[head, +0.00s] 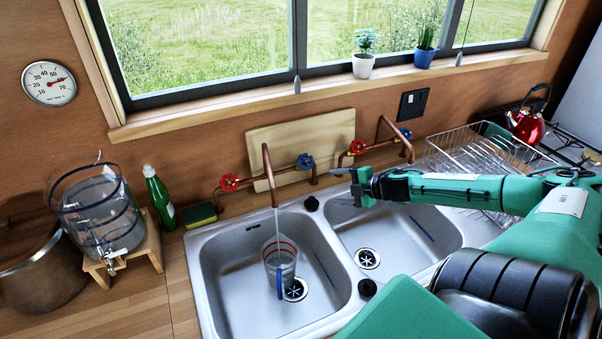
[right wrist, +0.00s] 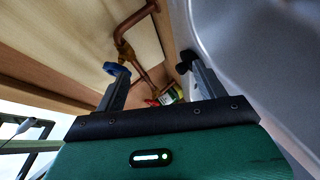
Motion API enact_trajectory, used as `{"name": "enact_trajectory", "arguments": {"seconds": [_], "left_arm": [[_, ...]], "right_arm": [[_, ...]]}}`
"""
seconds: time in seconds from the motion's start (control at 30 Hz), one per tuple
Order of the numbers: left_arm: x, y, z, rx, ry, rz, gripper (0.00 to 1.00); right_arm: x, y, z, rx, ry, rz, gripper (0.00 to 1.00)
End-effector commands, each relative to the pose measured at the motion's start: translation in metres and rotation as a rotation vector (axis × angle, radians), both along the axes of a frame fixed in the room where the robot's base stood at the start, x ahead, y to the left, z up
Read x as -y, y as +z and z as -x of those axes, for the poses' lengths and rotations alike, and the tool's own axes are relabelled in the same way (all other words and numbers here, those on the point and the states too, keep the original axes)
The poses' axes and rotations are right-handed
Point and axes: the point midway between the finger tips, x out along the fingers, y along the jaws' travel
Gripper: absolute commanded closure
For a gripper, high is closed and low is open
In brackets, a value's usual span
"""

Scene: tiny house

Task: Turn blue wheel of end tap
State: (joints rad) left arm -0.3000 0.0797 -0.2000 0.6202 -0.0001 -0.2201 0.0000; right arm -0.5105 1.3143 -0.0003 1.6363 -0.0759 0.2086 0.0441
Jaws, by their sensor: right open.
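The left copper tap (head: 266,165) has a red wheel (head: 229,182) on its left and a blue wheel (head: 305,161) on its right. Water runs from its spout into a clear jug (head: 280,262) in the left basin. The right tap (head: 392,130) has its own red wheel (head: 357,147) and blue wheel (head: 405,133). My right gripper (head: 345,187) is open and empty, just right of the left tap's blue wheel. In the right wrist view that blue wheel (right wrist: 117,69) shows at the left finger's tip; I cannot tell whether they touch. My left gripper is out of view.
The double steel sink (head: 225,247) lies below, with a black knob (head: 312,204) near my gripper. A wooden board (head: 300,135) leans behind the left tap. A dish rack (head: 480,150) stands right. A sponge (head: 200,215) and green bottle (head: 158,195) are left.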

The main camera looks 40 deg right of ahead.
Motion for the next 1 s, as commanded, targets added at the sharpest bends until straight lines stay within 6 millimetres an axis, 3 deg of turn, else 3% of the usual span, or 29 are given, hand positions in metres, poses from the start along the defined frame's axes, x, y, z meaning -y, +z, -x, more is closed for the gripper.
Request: {"name": "enact_trajectory", "arguments": {"seconds": [0.1,0.27,0.47,0.6,0.8,1.0], "left_arm": [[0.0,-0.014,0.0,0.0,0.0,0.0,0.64],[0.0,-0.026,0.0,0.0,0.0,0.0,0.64],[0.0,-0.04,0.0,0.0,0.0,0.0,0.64],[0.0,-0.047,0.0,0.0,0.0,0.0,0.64],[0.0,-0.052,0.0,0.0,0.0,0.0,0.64],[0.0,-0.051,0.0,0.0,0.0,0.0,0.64]], "right_arm": [[-0.013,-0.022,-0.001,0.042,0.055,0.334,0.28],[-0.026,-0.028,-0.002,0.118,0.119,0.795,0.28],[-0.044,-0.009,-0.002,0.224,0.14,1.343,0.28],[-0.057,0.015,0.002,0.278,0.106,1.644,0.28],[-0.067,0.038,0.008,0.306,0.053,1.866,0.28],[-0.066,0.043,0.004,0.306,0.04,1.898,0.28]]}}
